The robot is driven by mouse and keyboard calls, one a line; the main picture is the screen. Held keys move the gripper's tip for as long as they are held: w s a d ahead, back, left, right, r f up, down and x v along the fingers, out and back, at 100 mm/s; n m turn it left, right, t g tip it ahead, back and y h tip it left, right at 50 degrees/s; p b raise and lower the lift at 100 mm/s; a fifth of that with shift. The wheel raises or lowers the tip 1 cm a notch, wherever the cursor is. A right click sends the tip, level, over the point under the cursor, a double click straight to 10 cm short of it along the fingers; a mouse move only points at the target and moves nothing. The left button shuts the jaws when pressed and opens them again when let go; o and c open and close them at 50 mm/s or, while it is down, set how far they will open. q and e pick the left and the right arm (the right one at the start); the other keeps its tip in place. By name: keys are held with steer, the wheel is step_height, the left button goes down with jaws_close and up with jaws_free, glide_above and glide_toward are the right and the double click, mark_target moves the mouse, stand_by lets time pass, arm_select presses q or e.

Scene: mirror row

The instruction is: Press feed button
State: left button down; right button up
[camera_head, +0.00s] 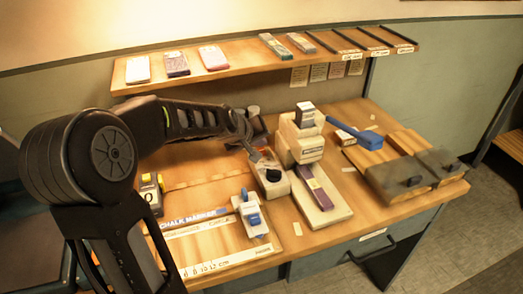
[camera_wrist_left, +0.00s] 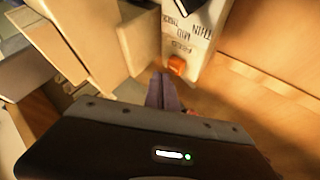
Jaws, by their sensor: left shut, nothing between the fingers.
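The feed button is a small orange button (camera_wrist_left: 177,65) below the printed word FEED on a pale machine (camera_wrist_left: 195,48) in the left wrist view. My left gripper shows there as closed dark fingers (camera_wrist_left: 164,88), just below and left of the button; whether they touch it I cannot tell. In the head view the pale machine, with a black knob (camera_head: 272,173) on top, stands mid-bench. My left gripper (camera_head: 254,154) is at its back left side, shut and empty. The orange button is hidden in the head view. My right gripper is not in view.
A taller cream block machine (camera_head: 301,139) stands right behind, with a purple bar (camera_head: 314,187) on a pale base in front. A blue-handled device (camera_head: 250,213) stands front left. A shelf (camera_head: 240,57) with several small packs hangs above the bench.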

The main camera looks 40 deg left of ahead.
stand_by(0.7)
arm_select(q)
steer(key=shift+f+b, duration=0.45)
steer(key=shift+f+b, duration=0.5)
steer(key=shift+f, duration=0.05)
stand_by(0.6)
steer(key=shift+r, duration=0.1)
steer(key=shift+r+p, duration=0.9)
step_height(320, 180, up, 5)
steer(key=p, duration=0.4)
steer(key=shift+p, duration=0.4)
stand_by(0.6)
